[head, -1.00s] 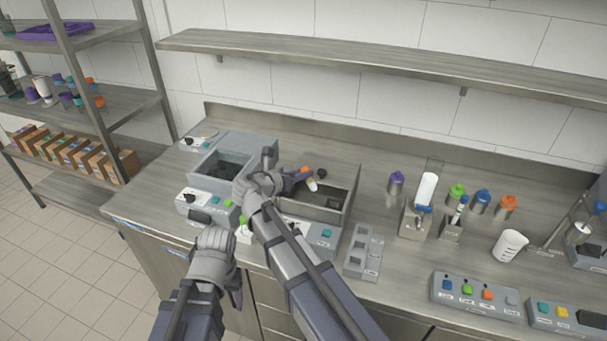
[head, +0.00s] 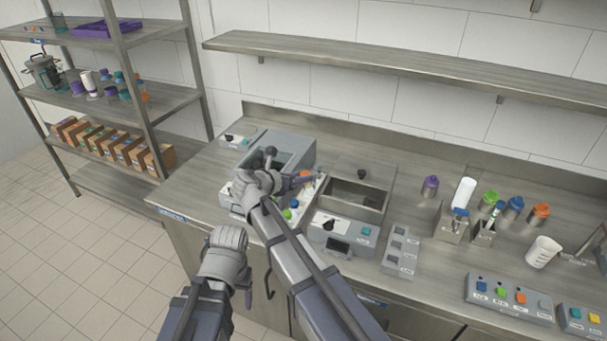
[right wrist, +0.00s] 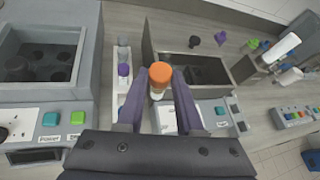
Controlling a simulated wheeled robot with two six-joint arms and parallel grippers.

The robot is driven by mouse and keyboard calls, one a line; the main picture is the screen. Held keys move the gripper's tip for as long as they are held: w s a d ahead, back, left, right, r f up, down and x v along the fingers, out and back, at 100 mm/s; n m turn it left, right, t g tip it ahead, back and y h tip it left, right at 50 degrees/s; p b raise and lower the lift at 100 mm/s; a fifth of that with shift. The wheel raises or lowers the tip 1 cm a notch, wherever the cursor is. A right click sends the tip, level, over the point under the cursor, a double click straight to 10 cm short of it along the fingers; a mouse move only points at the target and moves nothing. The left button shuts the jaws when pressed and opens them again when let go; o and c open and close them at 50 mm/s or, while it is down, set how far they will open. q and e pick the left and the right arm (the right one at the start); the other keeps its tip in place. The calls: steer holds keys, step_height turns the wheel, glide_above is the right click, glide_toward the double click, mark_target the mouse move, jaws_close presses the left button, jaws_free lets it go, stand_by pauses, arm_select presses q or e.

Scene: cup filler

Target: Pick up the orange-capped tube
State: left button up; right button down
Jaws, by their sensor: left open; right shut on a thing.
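The orange-capped tube (right wrist: 160,77) is held upright-looking between the two purple-grey fingers of my right gripper (right wrist: 160,88) in the right wrist view. Its orange cap faces the camera, and its body below is mostly hidden. In the head view my right gripper (head: 290,172) is over the counter between two grey machines, with a bit of the orange cap (head: 306,174) showing at its fingers. My left gripper (head: 240,278) hangs low in front of the counter, away from the tube. It is open, and its fingers are largely hidden.
A narrow rack with a purple-capped tube (right wrist: 123,71) is just left of the held tube. A grey bath (right wrist: 40,62) lies left, an open-topped box (head: 355,197) right. Colour-capped bottles (head: 515,207) and a white beaker (head: 543,252) stand further right on the counter.

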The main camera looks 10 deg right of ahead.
steer(key=shift+w+a+r+m+g+y+p, duration=0.15)
steer(key=shift+a+r+m+y+p, duration=0.2)
steer(key=shift+a+y+p, duration=0.5)
steer(key=shift+s+a+r+m+g+y+p, duration=0.15)
steer(key=shift+a+r+y+p, duration=0.3)
steer(key=shift+a+p, duration=0.75)
steer(key=shift+w+d+f, duration=0.1)
steer(key=shift+f, duration=0.3)
